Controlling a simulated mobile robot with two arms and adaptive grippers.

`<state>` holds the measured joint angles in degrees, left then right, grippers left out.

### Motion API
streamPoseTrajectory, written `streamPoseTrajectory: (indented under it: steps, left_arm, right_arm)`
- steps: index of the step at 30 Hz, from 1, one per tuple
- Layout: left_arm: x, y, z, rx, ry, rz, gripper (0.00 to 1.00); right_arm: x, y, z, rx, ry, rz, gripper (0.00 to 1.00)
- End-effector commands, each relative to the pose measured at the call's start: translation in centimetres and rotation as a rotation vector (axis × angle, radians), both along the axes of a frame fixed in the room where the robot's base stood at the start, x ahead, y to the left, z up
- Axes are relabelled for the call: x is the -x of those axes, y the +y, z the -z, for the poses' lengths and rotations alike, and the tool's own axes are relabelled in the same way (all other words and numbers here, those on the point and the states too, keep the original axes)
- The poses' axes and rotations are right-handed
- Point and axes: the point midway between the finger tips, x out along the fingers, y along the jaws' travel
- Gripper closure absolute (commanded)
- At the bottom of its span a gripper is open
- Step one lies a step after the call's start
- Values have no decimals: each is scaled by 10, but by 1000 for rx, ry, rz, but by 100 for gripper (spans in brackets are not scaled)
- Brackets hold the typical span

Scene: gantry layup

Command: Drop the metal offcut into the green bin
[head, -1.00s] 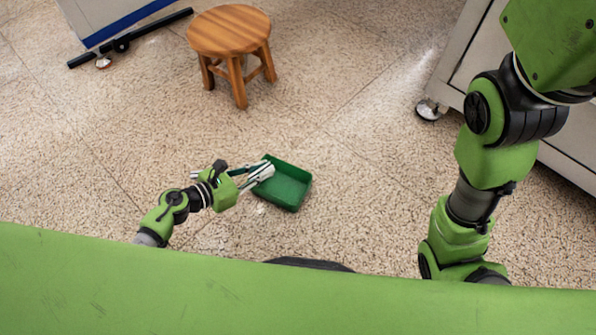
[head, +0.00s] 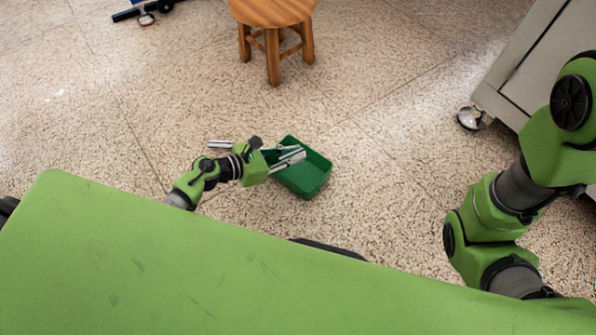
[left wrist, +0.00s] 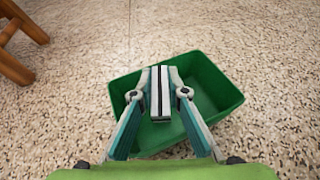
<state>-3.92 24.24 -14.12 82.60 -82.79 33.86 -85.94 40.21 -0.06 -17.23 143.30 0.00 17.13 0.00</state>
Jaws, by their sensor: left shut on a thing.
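The green bin (head: 318,178) is an open, shallow tray on the floor in the middle of the head view. It also fills the centre of the left wrist view (left wrist: 218,88). My left gripper (head: 291,157) is over the bin's left part and shut. In the left wrist view, its fingers close on the metal offcut (left wrist: 160,104), a slim silver bar with a dark groove, seen in front of the bin's interior. Exact height above the bin is hard to tell. The visible bin floor looks empty. My right arm is at the right; its gripper is out of view.
A wooden stool (head: 272,12) stands beyond the bin. A grey cabinet on casters (head: 535,70) is at the right. A small silver piece (head: 221,144) shows just beyond my left wrist; I cannot tell what it is. Speckled floor around the bin is clear.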

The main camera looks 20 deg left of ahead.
Motion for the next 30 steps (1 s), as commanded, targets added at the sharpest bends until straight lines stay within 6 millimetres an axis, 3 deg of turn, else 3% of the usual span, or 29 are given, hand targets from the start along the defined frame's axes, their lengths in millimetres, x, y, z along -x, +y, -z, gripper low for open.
streamPoseTrajectory:
  steps: [7,8,10,22,30]
  left_arm:
    - [0,0,0,0,0,0,100]
    - [0,0,0,0,0,0,83]
    - [0,0,0,0,0,0,66]
    - [3,3,0,-1,1,0,66]
    - [33,34,-16,-4,3,0,66]
  right_arm:
    - [0,0,0,1,0,1,60]
    - [0,0,0,1,0,1,60]
    - [0,0,0,1,0,1,60]
    - [-2,0,0,1,4,2,60]
    - [-1,0,0,0,3,1,60]
